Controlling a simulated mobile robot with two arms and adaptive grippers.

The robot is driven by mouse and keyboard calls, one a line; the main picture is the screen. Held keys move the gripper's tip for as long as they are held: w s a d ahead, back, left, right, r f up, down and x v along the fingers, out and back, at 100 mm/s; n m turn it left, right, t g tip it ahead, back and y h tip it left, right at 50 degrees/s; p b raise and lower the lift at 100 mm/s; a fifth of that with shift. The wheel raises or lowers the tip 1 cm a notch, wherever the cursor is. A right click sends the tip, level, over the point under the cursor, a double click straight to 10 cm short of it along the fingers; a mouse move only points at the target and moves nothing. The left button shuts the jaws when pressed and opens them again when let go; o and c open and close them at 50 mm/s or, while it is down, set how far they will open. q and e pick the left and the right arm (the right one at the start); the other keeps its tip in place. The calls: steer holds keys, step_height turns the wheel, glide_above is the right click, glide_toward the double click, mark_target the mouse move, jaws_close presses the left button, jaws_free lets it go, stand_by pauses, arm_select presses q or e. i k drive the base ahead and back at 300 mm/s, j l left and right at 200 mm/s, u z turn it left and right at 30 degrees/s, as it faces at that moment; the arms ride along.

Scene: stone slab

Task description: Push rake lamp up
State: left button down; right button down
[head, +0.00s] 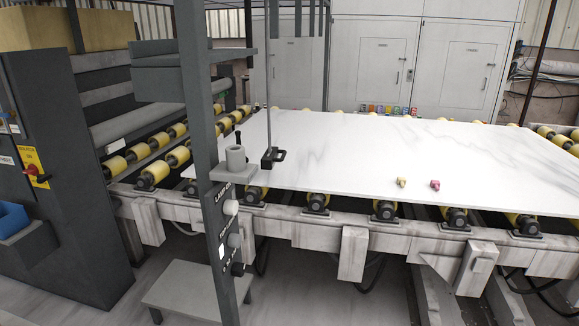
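A dark fixture with a looped handle (273,156) sits at the lower end of a thin vertical rod (268,80), at the left part of the white slab. It may be the rake lamp, but I cannot tell for certain. Whether it touches the slab is also unclear. A dark grey post (200,110) stands in front of the slab's left end. The post carries lettered labels and several round knobs, including a white one (231,207) and a grey one (235,240). Neither of my grippers shows in the head view.
The marble-patterned slab (340,140) lies on a conveyor with yellow rollers (384,210). A yellow piece (401,183) and a pink piece (435,185) lie on it. A grey step (185,290) stands by the post. A dark cabinet (60,130) is at left, white cabinets (380,60) behind.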

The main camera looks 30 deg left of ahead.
mark_target(269, 160)
steer(key=u, duration=0.55)
steer(key=i+l+u, duration=1.05)
steer(key=i+l, duration=0.25)
steer(key=l, duration=0.15)
steer(key=i+l, duration=0.25)
steer(key=l, duration=0.2)
steer(key=i+l, duration=0.25)
steer(key=l, duration=0.15)
steer(key=u, duration=0.05)
